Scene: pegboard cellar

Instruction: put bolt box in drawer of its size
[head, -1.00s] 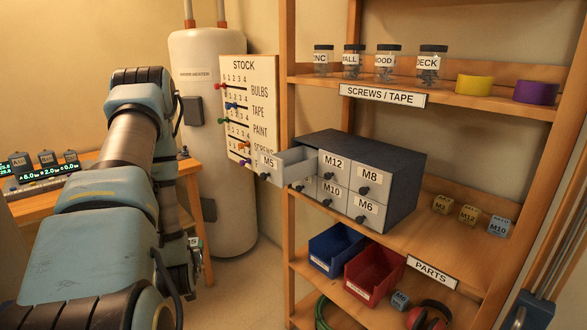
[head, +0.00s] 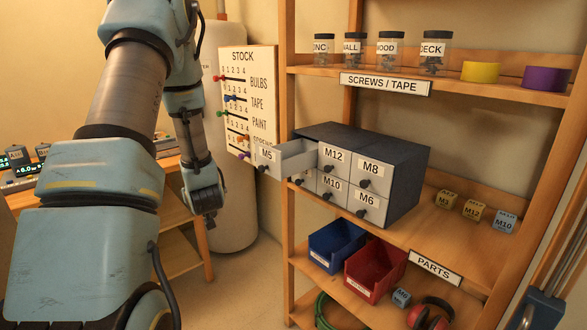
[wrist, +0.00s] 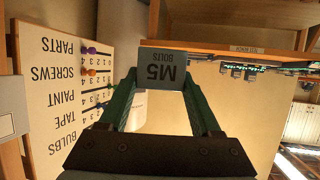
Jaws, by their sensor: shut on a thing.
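The bolt box (wrist: 160,78), dark grey-blue and marked M5 BOLTS, is between the two green fingers in the wrist view; its label reads upside down. My gripper (wrist: 160,88) is shut on it. In the head view my forearm comes down left of the cabinet, and the box and fingertips cannot be made out there. The M5 drawer (head: 267,157), at the top left of the grey drawer cabinet (head: 398,190), is pulled out. The visible part of its inside looks empty. The M12, M8, M10 and M6 drawers are shut.
The STOCK board (head: 247,90) stands behind the open drawer, close to it. Small M3 (head: 446,200), M12 (head: 474,210) and M10 (head: 504,222) boxes sit right of the cabinet. Blue (head: 337,246) and red (head: 374,270) bins are below.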

